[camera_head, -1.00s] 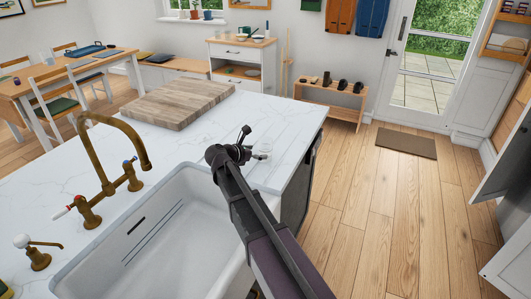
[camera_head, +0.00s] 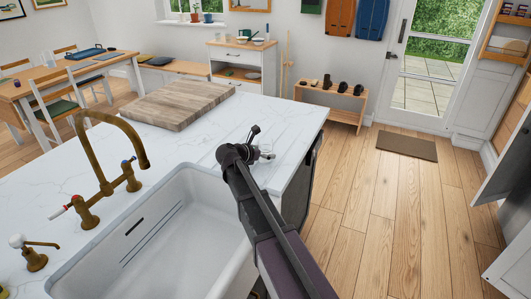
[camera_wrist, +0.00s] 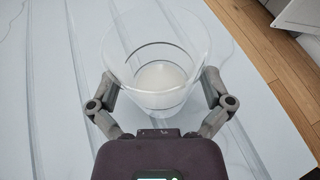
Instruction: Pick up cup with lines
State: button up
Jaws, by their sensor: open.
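The cup (camera_wrist: 158,60) is clear glass with dark lines around its body and a pale base inside. In the wrist view it stands on the white counter between the two fingers of my gripper (camera_wrist: 160,92). The fingers are open, one on each side of the cup; I cannot tell whether they touch it. In the head view my gripper (camera_head: 262,152) is over the counter's right end beside the sink, and my arm hides most of the cup there.
The white marble counter (camera_head: 65,180) holds a wooden board (camera_head: 180,103) at the back. A white sink (camera_head: 175,230) and a brass tap (camera_head: 120,150) are left of my arm. The counter's right edge drops to open wooden floor (camera_head: 390,220).

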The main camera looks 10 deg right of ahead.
aim_at(267, 147)
jog(key=c, duration=1.1)
jog(key=shift+r+p, duration=0.4)
jog(key=shift+r, duration=0.05)
jog(key=shift+c, duration=0.2)
jog(key=shift+r+p, duration=1.5)
jog(key=s, duration=0.2)
jog(key=shift+s+a, duration=0.1)
jog(key=shift+s, duration=0.25)
jog(key=s+a+r+p, duration=0.1)
jog(key=s, duration=1.2)
jog(key=shift+a, duration=0.15)
jog(key=shift+s, duration=0.1)
